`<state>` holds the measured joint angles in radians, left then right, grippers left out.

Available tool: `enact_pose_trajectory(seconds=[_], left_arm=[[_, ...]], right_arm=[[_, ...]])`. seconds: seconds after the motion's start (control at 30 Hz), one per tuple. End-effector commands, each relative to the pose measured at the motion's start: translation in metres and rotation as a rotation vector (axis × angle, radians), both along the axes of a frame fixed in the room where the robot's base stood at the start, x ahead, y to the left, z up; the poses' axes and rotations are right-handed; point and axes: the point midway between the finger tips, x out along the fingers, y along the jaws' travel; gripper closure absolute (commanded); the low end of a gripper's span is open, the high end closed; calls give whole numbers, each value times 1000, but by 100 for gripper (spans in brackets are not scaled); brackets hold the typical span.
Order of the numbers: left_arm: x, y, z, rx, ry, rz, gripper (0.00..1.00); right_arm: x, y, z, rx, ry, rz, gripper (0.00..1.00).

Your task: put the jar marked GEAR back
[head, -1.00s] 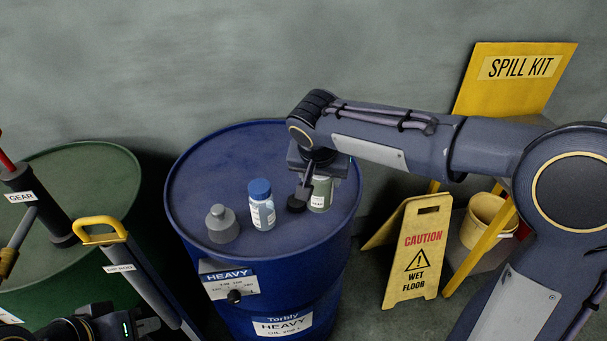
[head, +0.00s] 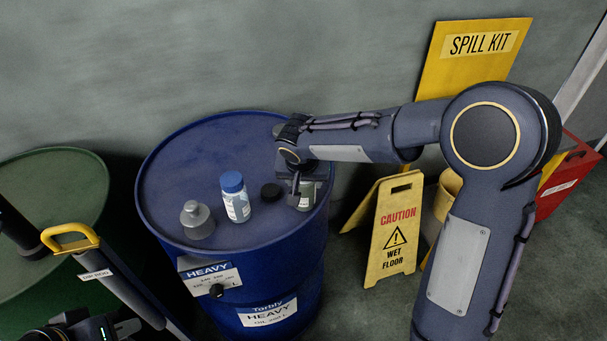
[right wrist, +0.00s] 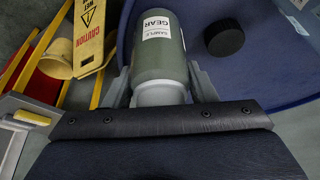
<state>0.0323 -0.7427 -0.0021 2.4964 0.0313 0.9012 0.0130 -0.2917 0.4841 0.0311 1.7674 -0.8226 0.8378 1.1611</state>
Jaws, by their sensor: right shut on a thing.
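The jar marked GEAR (head: 309,194) is grey-green with a white label and is at the right rim of the blue drum (head: 180,160). The right wrist view shows its label (right wrist: 157,27) clearly. My right gripper (head: 300,197) is shut on the jar, with a finger on each side of it. I cannot tell whether the jar touches the drum top. A black round cap (head: 271,192) lies on the drum left of the jar. My left gripper (head: 122,329) is at the bottom left edge, mostly cut off.
A blue-capped bottle (head: 235,197) and a grey jar (head: 196,220) stand on the drum. A caution sign (head: 395,235) and spill kit board (head: 480,45) are at right. A green drum (head: 70,180) and a yellow-handled pump (head: 72,240) are at left.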

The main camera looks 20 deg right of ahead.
Motion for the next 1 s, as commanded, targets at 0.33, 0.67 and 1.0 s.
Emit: enact_pose_trajectory(seconds=[0.33,0.67,1.0], left_arm=[[0,0,-3,0,0,0,100],[0,0,-2,0,0,0,100],[0,0,-2,0,0,0,100]], right_arm=[[0,0,-2,0,0,0,46],[0,0,-2,-1,0,0,27],[-9,4,25,1,-5,-1,27]])
